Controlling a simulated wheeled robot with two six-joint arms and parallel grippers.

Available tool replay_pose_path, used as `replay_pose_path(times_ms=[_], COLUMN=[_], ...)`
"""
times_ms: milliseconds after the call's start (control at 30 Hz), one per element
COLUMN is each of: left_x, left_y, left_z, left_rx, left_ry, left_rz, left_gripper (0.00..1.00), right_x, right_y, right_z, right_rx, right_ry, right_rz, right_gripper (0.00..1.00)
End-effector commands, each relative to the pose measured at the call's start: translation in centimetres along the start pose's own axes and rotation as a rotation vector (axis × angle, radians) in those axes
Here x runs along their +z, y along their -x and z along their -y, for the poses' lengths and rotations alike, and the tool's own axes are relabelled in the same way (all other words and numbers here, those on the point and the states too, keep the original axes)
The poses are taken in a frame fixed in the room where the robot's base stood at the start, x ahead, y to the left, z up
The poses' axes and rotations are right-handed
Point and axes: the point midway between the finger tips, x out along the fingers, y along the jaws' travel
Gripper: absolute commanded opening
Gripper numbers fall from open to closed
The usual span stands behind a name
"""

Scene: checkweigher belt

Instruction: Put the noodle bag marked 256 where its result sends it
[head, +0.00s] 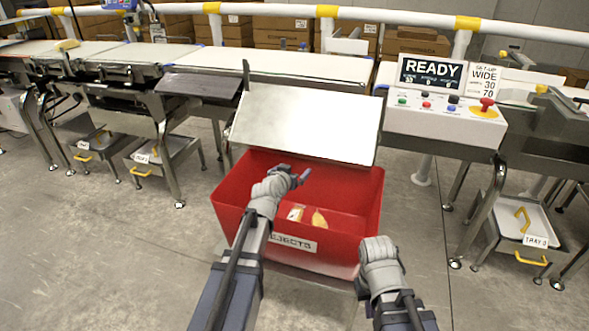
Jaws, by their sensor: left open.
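My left gripper (297,176) is open above the red rejects bin (231,191), with nothing seen between its fingers. Two small bags lie inside the bin, a pale one with orange (296,213) and a yellow-orange one (319,219). They are below and slightly right of my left gripper, apart from it. No number can be read on either, so I cannot tell which is marked 256. My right gripper (377,247) is by the bin's front right corner; its fingers cannot be made out.
A sloping metal plate (306,122) stands behind the bin. A control panel (437,122) with buttons and a READY display (434,72) is at right. Trays hang under the belts, including the one labelled TRAY 0 (536,241). The floor at left is clear.

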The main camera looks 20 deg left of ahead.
Motion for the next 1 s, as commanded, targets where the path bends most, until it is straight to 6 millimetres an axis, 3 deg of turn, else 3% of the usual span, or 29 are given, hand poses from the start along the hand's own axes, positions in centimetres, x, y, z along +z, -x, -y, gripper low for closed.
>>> replay_pose_path(times_ms=[233,400,1000], left_x=[-0.2,-0.1,0.0], left_y=[4.6,6.2,6.3], left_z=[-0.1,0.0,0.0], left_rx=[0.0,-0.001,0.0], left_ry=[0.001,-0.001,0.0], left_rz=[0.0,0.0,0.0], left_gripper=[1.0,1.0,1.0], right_x=[0.1,0.1,0.1], right_y=[1.7,2.2,2.1], right_z=[-0.1,-0.2,-0.1], right_rx=[-0.002,-0.003,-0.004], right_ry=[-0.001,-0.001,-0.001], right_rz=[0.0,0.0,0.0], right_gripper=[0.0,0.0,0.0])
